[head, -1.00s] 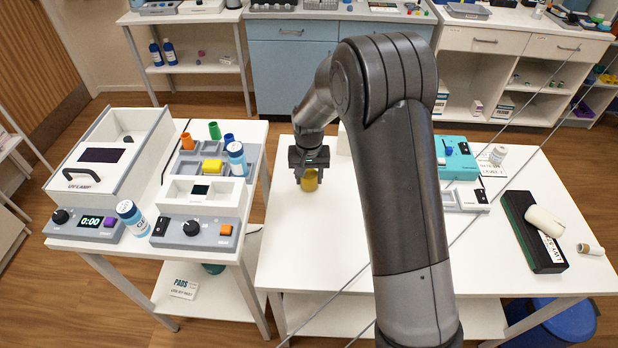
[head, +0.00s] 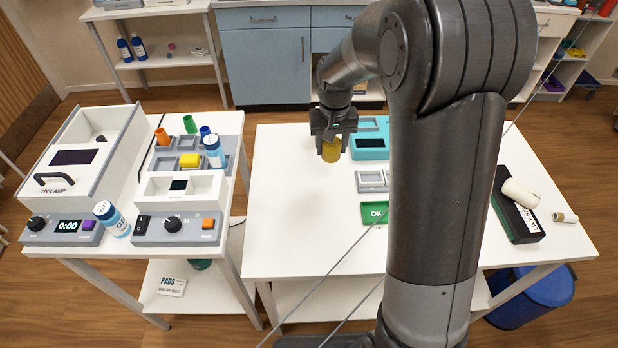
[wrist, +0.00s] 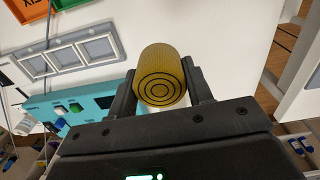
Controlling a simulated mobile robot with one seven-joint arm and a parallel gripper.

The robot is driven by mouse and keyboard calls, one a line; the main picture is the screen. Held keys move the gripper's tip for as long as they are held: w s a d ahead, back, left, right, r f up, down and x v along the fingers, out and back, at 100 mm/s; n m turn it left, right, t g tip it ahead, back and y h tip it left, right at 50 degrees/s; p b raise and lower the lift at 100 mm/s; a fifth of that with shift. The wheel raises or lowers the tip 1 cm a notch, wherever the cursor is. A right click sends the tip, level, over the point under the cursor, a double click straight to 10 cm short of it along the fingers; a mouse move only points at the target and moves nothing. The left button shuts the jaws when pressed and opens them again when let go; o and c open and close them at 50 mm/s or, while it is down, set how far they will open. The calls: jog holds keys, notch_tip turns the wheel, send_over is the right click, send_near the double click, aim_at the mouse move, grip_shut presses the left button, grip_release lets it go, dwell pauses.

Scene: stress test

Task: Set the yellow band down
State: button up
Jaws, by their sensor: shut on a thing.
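The yellow band (head: 331,150) is a short yellow cylinder held between the fingers of my gripper (head: 333,140), above the white table on the right. In the wrist view the yellow band (wrist: 161,76) shows an end face with dark concentric rings, and both fingers of my gripper (wrist: 161,85) press on its sides. White tabletop shows around it, and it looks to be clear of the surface, though the height is hard to tell.
A teal device (head: 370,148), a grey tray with square wells (head: 372,181) and a green OK pad (head: 374,213) lie right of my gripper. A black block (head: 515,217) with a white roll (head: 520,193) is further right. The table's left and front left are clear (head: 290,210).

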jog(key=s+d+m, duration=0.1)
jog(key=s+d, duration=0.1)
jog(key=s, duration=0.6)
jog(key=s+d+m, duration=0.1)
jog(key=s+d, duration=0.1)
jog(key=s, duration=0.7)
jog(key=a+f, duration=0.2)
jog(key=a, duration=0.1)
jog(key=w+a+f, duration=0.1)
jog(key=a+f, duration=0.1)
jog(key=a, duration=0.2)
jog(key=w+a+f, duration=0.1)
jog(key=a+f, duration=0.1)
jog(key=a, duration=0.2)
jog(key=shift+w+a+f, duration=0.2)
jog(key=shift+w+f, duration=0.05)
jog(key=shift+f, duration=2.2)
jog(key=o, duration=1)
jog(key=shift+f, duration=0.1)
